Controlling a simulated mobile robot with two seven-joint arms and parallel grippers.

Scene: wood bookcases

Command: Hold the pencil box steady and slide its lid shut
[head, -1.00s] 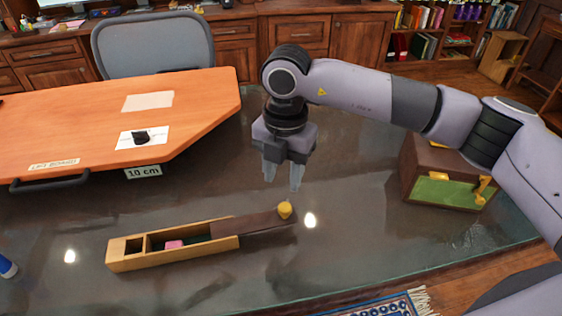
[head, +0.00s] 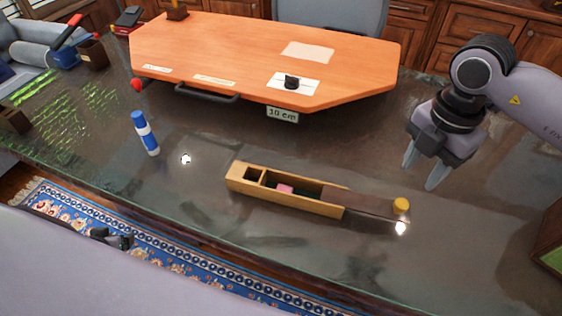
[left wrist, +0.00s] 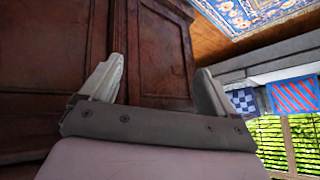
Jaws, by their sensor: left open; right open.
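The pencil box (head: 284,202) is a long pale wooden box lying on the dark glass-topped table. Its dark brown lid (head: 365,203) is slid partly out past the right end, and a yellow knob (head: 401,205) stands on the lid's outer end. The left part of the box is open, with a small compartment and a pink item (head: 285,189) inside. My right gripper (head: 423,172) is open and empty, above and behind the knob, apart from it. My left gripper (left wrist: 155,85) is open and empty in the left wrist view, facing dark wood panels.
A raised orange board (head: 240,55) with labels and a black handle stands behind the box. A green-faced brown box (head: 550,250) is at the right edge. The tabletop around the pencil box is clear.

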